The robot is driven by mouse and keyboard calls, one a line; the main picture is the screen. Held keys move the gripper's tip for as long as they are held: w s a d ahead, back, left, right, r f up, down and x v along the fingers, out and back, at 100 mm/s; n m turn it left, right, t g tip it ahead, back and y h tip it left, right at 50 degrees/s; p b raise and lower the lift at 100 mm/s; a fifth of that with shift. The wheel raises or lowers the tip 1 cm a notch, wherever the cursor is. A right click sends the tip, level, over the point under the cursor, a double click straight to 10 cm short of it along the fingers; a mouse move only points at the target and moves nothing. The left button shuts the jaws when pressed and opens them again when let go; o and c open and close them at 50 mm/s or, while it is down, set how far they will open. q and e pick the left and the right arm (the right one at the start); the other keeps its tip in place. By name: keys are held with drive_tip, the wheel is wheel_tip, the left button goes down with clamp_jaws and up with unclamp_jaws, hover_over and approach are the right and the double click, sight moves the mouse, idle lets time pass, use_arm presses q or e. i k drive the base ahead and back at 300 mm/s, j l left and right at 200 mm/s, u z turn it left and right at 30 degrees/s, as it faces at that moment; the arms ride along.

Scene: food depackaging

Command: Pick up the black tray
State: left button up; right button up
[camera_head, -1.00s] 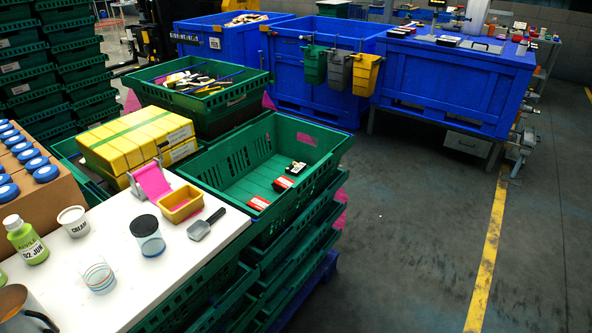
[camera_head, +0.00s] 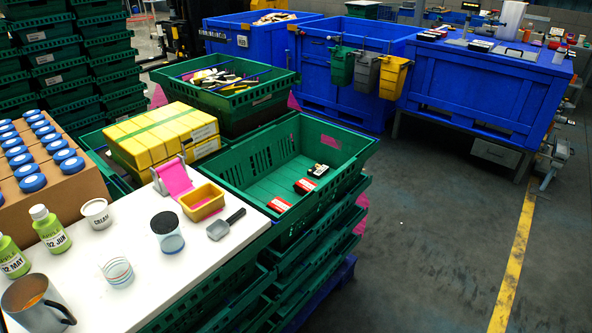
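No gripper of mine shows in the head view. I cannot tell for sure which thing is the black tray. A small black pack (camera_head: 318,170) with a light top lies in the open green crate (camera_head: 345,152), near two red packs (camera_head: 305,186). Dark flat items also lie on the far blue table: a black item with red (camera_head: 432,35) and a dark flat item (camera_head: 480,45). They are too small to make out clearly.
The white table (camera_head: 150,280) in front holds bottles, a metal mug (camera_head: 38,303), cups, a yellow container (camera_head: 203,201) and a grey scoop (camera_head: 226,224). Yellow boxes (camera_head: 160,135) stand behind it. Blue bins (camera_head: 345,70) line the back. The floor (camera_head: 430,240) at right is clear.

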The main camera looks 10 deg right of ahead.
sight(317, 171)
drive_tip(key=i+l+u, duration=0.25)
drive_tip(key=l+u, duration=0.25)
drive_tip(key=i+l, duration=0.15)
drive_tip(key=l, duration=0.2)
drive_tip(key=i+l+u, duration=0.15)
drive_tip(key=l, duration=0.6)
drive_tip(key=i+l+u, duration=0.15)
drive_tip(key=l, duration=0.25)
drive_tip(key=i+l, duration=0.1)
drive_tip(key=l, duration=0.25)
drive_tip(key=i+l, duration=0.1)
drive_tip(key=l, duration=0.35)
drive_tip(key=i+l, duration=0.1)
drive_tip(key=l, duration=0.3)
drive_tip(key=i+l, duration=0.1)
drive_tip(key=l, duration=0.35)
drive_tip(key=i+l, duration=0.15)
drive_tip(key=l, duration=0.25)
drive_tip(key=i+l+u, duration=0.1)
drive_tip(key=l, duration=0.35)
